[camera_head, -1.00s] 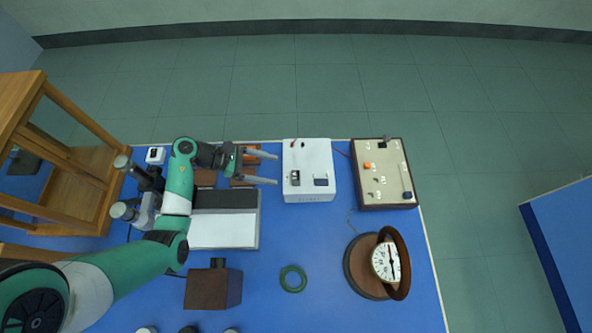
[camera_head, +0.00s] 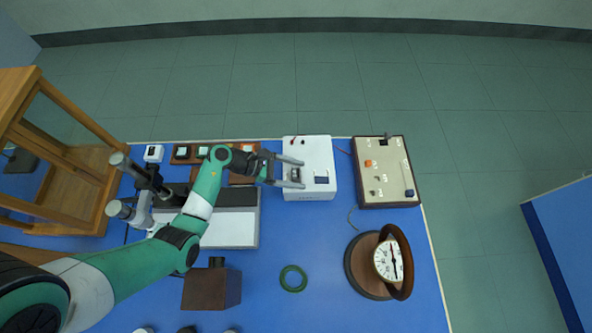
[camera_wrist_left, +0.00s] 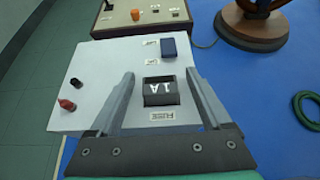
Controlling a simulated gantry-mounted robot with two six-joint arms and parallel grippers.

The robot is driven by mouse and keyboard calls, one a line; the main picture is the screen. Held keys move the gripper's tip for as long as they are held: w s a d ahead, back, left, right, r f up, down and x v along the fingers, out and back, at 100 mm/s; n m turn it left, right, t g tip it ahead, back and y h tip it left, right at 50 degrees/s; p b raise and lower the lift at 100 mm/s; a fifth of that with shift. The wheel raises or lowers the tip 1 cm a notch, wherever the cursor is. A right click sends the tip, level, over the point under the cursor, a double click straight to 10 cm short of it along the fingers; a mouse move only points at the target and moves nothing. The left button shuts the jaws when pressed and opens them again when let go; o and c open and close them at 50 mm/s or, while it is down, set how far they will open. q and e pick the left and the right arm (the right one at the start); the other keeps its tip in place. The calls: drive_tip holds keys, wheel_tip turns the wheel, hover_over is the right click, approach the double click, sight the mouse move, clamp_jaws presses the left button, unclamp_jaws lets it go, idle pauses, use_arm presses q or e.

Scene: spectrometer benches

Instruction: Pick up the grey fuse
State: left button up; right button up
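The grey fuse (camera_head: 295,176), a dark block marked "1A", sits upright on the white box (camera_head: 318,155). In the left wrist view the fuse (camera_wrist_left: 161,98) stands between the two fingers, with a gap on each side. My left gripper (camera_head: 303,174) is open over the white box, its fingers reaching along both sides of the fuse. The left gripper (camera_wrist_left: 160,76) looks empty, with no finger visibly touching the fuse. My right gripper is not in view.
A blue block (camera_wrist_left: 168,47) sits on the box beyond the fuse; red (camera_wrist_left: 67,105) and black (camera_wrist_left: 76,84) terminals stand to its left. A beige panel (camera_head: 384,172) and a round dial instrument (camera_head: 388,260) stand to the right. A green ring (camera_head: 293,278) lies on open blue tabletop.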

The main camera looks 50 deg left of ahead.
use_arm(q)
clamp_jaws()
